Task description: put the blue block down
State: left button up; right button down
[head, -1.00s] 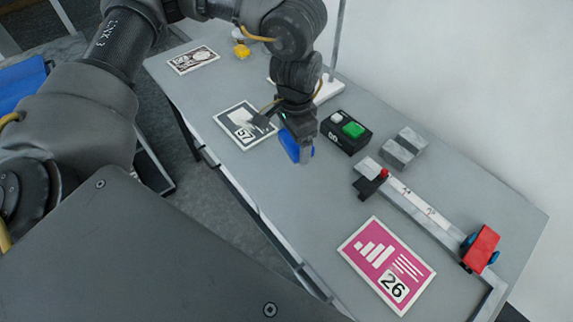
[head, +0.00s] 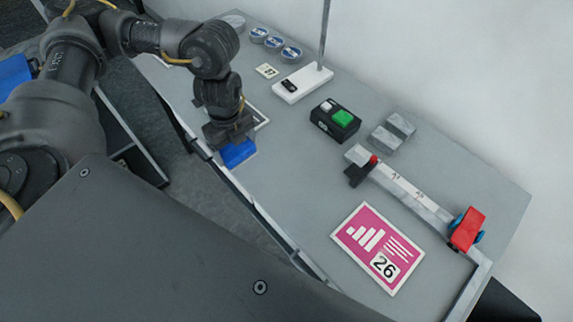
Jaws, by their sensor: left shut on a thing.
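The blue block (head: 238,153) is in the head view, at the near left edge of the grey table (head: 290,185). My left gripper (head: 234,142) points down over it and is shut on it. The gripper covers the block's upper part. I cannot tell whether the block touches the table top. My right gripper is not in view.
A white-framed card lies partly hidden behind my left gripper. A black box with a green button (head: 336,120), grey blocks (head: 392,132), a rail with a red piece (head: 467,229) and a pink card (head: 378,248) lie to the right. Several round tins (head: 274,43) stand at the back.

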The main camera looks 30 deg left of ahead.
pick_arm(q)
jog(key=w+d+f+p, duration=0.1)
jog(key=w+d+f, duration=0.3)
jog(key=w+d, duration=0.25)
send_over(287, 167)
notch_tip(287, 167, down, 5)
jog(key=shift+a+f, duration=0.15)
jog(key=shift+f, duration=0.15)
jog(key=shift+w+f, duration=0.1)
jog(key=shift+f, duration=1.55)
jog(key=shift+f+b, duration=0.15)
jog(key=shift+b, duration=0.15)
jog(key=o, duration=0.8)
